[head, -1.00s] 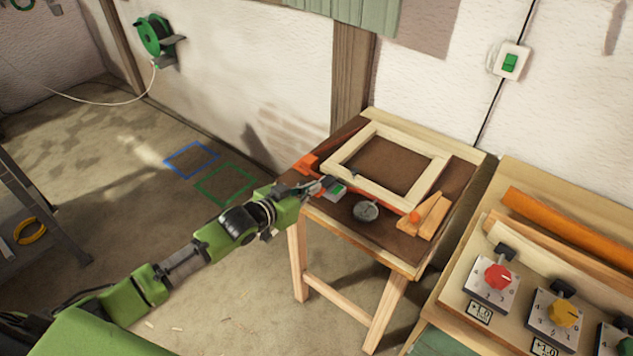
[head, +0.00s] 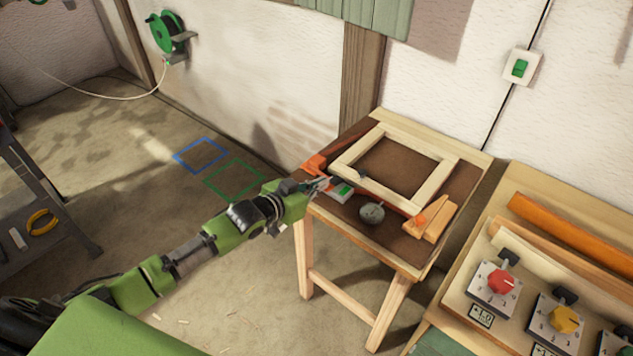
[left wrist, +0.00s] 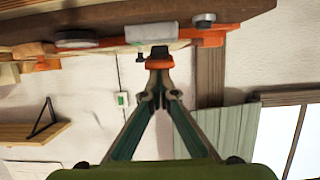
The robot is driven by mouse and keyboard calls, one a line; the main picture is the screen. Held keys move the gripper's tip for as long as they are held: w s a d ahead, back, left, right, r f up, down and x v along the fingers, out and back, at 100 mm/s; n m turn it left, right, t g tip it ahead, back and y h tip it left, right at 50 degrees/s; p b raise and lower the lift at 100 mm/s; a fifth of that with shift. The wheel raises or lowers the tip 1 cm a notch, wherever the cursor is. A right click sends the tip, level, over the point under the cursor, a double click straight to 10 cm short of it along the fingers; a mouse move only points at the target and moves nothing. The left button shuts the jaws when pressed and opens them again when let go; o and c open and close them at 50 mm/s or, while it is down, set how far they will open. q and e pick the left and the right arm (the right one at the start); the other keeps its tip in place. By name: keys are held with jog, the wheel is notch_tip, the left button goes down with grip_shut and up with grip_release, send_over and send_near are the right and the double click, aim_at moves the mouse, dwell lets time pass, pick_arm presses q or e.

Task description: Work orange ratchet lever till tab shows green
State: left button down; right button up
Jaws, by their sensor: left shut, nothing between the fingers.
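An orange bar clamp (head: 315,164) lies along the near side of a pale wooden frame (head: 436,184) on the small table. Its grey housing (head: 337,194) has a green patch (head: 344,190) on top. My left gripper (head: 325,183) is shut and empty, just left of the housing. In the left wrist view the shut fingertips (left wrist: 158,88) point at an orange lever end (left wrist: 158,63) below the grey housing (left wrist: 151,33). The tips are close to it; I cannot tell whether they touch. In the head view the lever is not distinct, partly behind the gripper. My right gripper is not in view.
A bench with red and yellow knobs (head: 501,281) stands at right. A stepladder (head: 38,190) stands at far left. The floor between is mostly free.

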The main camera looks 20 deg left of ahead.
pick_arm(q)
jog(key=r+p, duration=0.2)
jog(key=w+r+p, duration=0.1)
jog(key=r+p, duration=0.1)
jog(key=shift+w+d+r, duration=0.1)
jog(key=shift+d+r, duration=0.1)
jog(key=shift+r, duration=0.15)
jog(key=r+b+v, duration=0.1)
jog(key=b+v, duration=0.1)
jog(key=v, duration=0.7)
jog(key=shift+r+b, duration=0.2)
jog(key=shift+b, duration=0.2)
